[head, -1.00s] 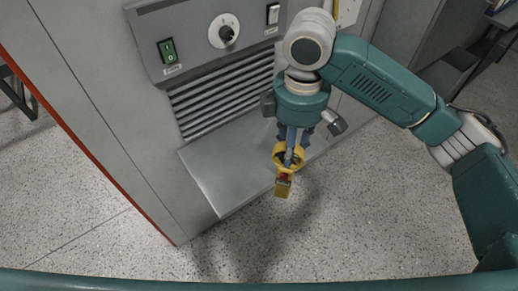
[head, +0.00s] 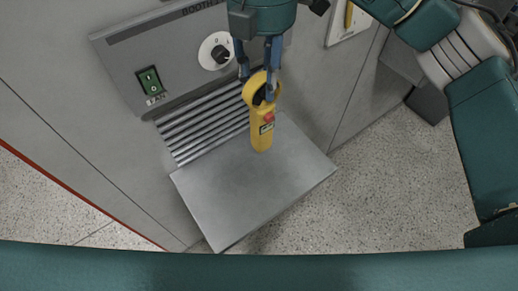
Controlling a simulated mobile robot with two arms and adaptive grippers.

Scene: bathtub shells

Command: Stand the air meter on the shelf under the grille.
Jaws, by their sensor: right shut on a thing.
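The air meter (head: 262,135) is yellow, with a ring-shaped head at the top, a red button and a small dark display. My right gripper (head: 256,90) comes down from the top of the head view and is shut on its ring head. The meter hangs roughly upright in front of the grille (head: 205,125), over the back part of the shelf (head: 245,195). I cannot tell whether its lower end touches the shelf. The shelf is a bare grey metal plate under the slatted grille. My left gripper is not in view.
A control panel above the grille has a green switch (head: 149,80) and a round dial (head: 215,51). A white plate with a yellow item (head: 349,14) is on the wall at upper right. Speckled floor (head: 400,185) lies clear around the shelf.

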